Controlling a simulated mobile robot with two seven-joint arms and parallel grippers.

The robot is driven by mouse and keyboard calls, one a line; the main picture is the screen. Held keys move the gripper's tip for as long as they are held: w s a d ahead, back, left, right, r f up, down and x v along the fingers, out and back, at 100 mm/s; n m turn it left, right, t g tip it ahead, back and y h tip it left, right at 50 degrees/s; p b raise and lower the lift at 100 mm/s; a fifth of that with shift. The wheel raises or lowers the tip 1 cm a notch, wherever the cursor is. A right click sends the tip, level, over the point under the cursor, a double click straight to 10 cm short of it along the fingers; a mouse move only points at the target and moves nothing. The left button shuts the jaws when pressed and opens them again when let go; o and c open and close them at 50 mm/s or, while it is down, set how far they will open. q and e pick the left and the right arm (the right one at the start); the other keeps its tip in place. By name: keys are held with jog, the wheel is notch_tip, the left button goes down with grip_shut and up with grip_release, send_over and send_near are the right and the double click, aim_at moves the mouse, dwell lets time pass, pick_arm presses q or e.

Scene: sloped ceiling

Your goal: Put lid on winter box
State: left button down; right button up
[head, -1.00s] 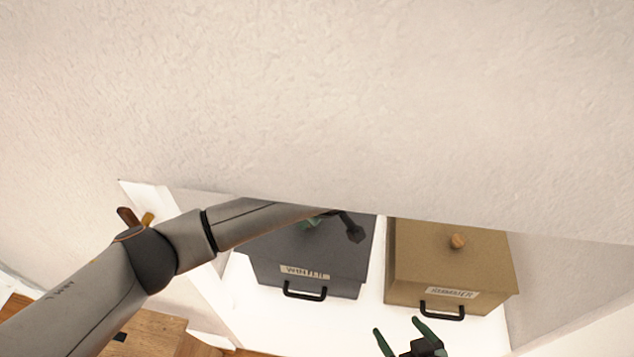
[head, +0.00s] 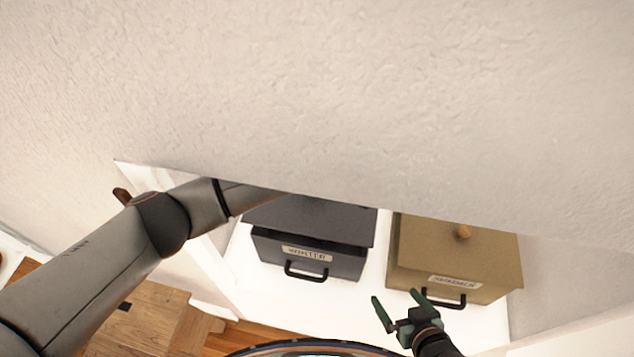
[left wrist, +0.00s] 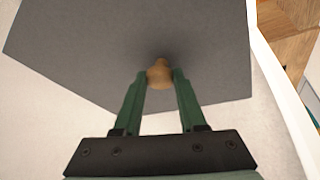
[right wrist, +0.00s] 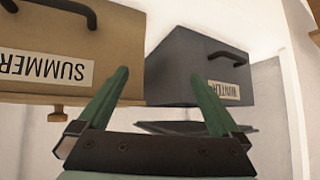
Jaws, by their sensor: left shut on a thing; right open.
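The dark grey winter box (head: 307,256) stands on a white surface, its label and black handle facing me. Its flat grey lid (head: 310,219) is over it, with a dark gap between lid and box front. The right wrist view, which looks upside down, shows the lid (right wrist: 180,128) apart from the winter box (right wrist: 190,70). In the left wrist view, my left gripper (left wrist: 159,76) is shut on the lid's wooden knob (left wrist: 159,74). The sloped ceiling hides it in the head view. My right gripper (head: 397,298) is open and empty in front of the summer box.
The tan summer box (head: 450,250) stands right of the winter box, closed by a lid with a wooden knob (head: 463,232). The sloped ceiling (head: 330,100) hangs low over the boxes' back. Wooden furniture (head: 145,318) stands at lower left.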

aim_at(350, 240)
pick_arm(q)
jog(key=shift+f+b, duration=1.3)
jog(key=shift+f, duration=0.65)
jog(key=shift+f+b, duration=1)
jog(key=shift+f, duration=0.1)
jog(key=shift+c, duration=2)
grip_release()
jog(key=v, duration=0.5)
jog(key=shift+w, duration=0.1)
jog(key=s+d, duration=0.2)
jog(key=s, duration=0.1)
jog(key=s+d, duration=0.2)
jog(key=s, duration=0.1)
jog(key=s+d+b, duration=0.1)
jog(key=s+d, duration=0.1)
jog(key=s, duration=0.1)
jog(key=shift+s+d, duration=0.15)
jog(key=shift+s, duration=0.25)
jog(key=shift+s+d, duration=0.15)
jog(key=shift+s, duration=0.1)
